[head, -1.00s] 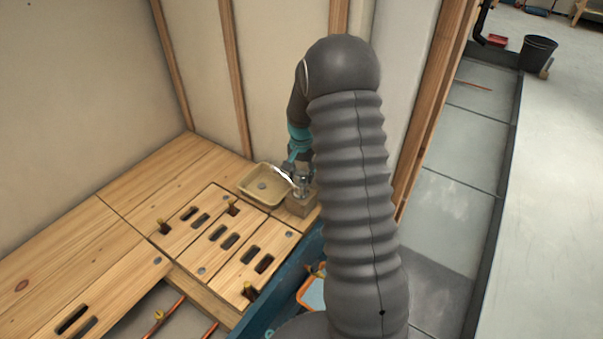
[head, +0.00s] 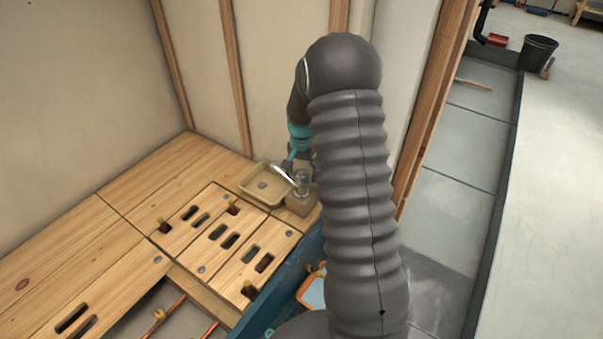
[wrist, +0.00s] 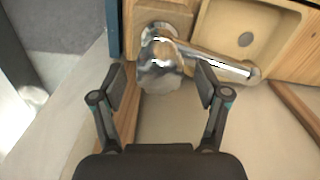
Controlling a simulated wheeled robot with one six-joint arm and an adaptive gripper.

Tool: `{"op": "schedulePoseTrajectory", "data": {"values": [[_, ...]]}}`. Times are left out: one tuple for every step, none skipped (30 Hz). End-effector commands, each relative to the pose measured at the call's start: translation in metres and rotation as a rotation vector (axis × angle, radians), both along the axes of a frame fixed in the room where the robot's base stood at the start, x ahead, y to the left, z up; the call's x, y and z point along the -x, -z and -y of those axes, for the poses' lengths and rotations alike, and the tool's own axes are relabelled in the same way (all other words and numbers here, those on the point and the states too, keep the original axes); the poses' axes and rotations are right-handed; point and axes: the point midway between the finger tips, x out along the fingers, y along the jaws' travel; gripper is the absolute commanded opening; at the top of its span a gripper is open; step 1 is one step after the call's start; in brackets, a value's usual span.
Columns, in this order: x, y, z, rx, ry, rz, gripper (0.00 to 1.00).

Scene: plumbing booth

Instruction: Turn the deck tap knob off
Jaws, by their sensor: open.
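The deck tap is chrome, with a round knob (wrist: 160,72) and a spout (wrist: 222,66) that reaches over a beige basin (wrist: 290,22) in the wrist view. It stands on a wooden block (wrist: 180,12). In the head view the tap (head: 302,180) is small and partly hidden by my arm, beside the basin (head: 248,189). My gripper (wrist: 160,82) is open in the wrist view, with one finger on each side of the knob. I cannot tell whether either finger touches it. In the head view my gripper (head: 299,160) is mostly hidden behind my arm.
A wooden deck (head: 130,200) with slotted panels and several brass fittings lies left of the tap. A blue edge (head: 285,285) runs along its right side. A wall with wooden studs (head: 235,75) stands close behind. Grey floor (head: 455,210) lies to the right.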

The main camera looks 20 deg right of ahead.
Motion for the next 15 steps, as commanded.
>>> {"op": "schedulePoseTrajectory", "data": {"values": [[-0.001,-0.005,0.0,0.001,0.0,0.004,0.75],[-0.001,-0.009,0.0,0.001,0.0,0.004,0.75],[-0.001,-0.015,0.0,0.001,0.0,0.004,0.75],[-0.001,-0.02,0.0,0.001,0.0,0.004,0.75],[-0.001,-0.025,0.0,0.002,0.0,0.006,0.75],[-0.001,-0.033,0.0,0.001,0.0,0.005,0.75],[-0.001,-0.039,0.0,0.001,0.0,0.005,0.75],[-0.001,-0.045,0.0,0.002,0.0,0.006,0.75],[-0.001,-0.053,0.0,0.001,0.0,0.004,0.75],[-0.001,-0.06,0.0,0.001,0.0,0.005,0.75],[-0.001,-0.066,0.0,0.001,0.0,0.005,0.75],[-0.001,-0.073,0.0,0.001,-0.001,0.005,0.75],[-0.001,-0.078,0.0,0.001,-0.001,0.004,0.75],[-0.001,-0.084,0.0,0.001,-0.001,0.004,0.75],[-0.001,-0.09,-0.001,0.001,-0.001,0.004,0.75]]}}
